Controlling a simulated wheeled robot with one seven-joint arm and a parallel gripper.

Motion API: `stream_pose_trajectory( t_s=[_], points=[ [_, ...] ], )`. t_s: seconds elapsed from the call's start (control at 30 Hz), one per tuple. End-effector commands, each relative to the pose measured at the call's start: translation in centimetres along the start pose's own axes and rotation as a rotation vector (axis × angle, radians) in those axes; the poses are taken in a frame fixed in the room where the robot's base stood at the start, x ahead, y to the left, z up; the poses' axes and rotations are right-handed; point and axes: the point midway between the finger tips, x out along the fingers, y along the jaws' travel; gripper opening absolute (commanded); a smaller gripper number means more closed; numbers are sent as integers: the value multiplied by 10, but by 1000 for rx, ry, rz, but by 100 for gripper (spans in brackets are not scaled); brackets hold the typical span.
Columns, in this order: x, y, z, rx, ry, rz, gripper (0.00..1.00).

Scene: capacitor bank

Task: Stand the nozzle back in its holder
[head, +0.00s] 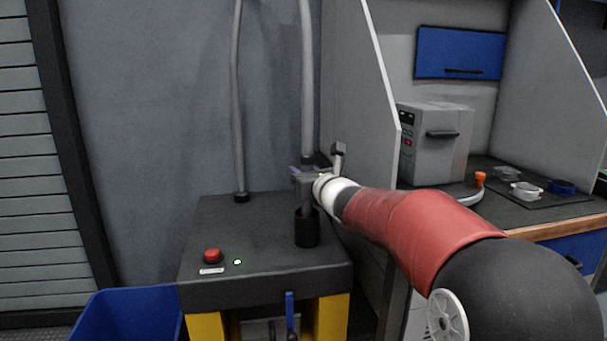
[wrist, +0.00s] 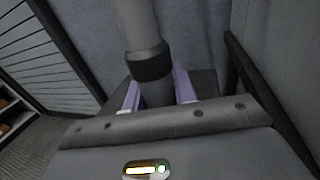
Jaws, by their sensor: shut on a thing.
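The nozzle (head: 306,198) is a dark grey tube on the end of a thick grey hose (head: 307,80) that hangs from above. My gripper (head: 307,178) is shut around the nozzle just below the black collar. In the wrist view the purple fingertips (wrist: 157,92) stand on both sides of the nozzle (wrist: 152,68). The holder (head: 306,230) is a black upright cup on the dark bench top. The nozzle is upright over the cup, its lower end at the cup's mouth. I cannot tell how far inside it is. The wrist view does not show the holder.
A red button (head: 212,255) and a lit green lamp (head: 237,262) are on the bench top (head: 265,215), left of the holder. A thinner grey pipe (head: 237,100) rises behind. A grey partition (head: 362,110) stands close on the right. A blue bin (head: 125,315) is at lower left.

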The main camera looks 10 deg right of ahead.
Motion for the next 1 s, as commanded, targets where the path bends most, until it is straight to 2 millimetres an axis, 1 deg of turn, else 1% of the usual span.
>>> stream_pose_trajectory(
  t_s=[0.03,0.1,0.4,0.43,0.6,0.87,0.93,1.0],
  points=[
    [0,0,-4,-1,-2,0,0],
    [0,0,-4,-1,-2,0,0],
    [0,0,-4,-1,-1,0,0],
    [0,0,-4,-1,-1,0,31],
    [0,0,-4,-1,-1,0,52],
    [-1,0,-5,-1,1,-1,52],
    [-4,0,-4,-3,0,-1,52],
    [-12,0,-4,-5,1,-2,52]
  ],
)
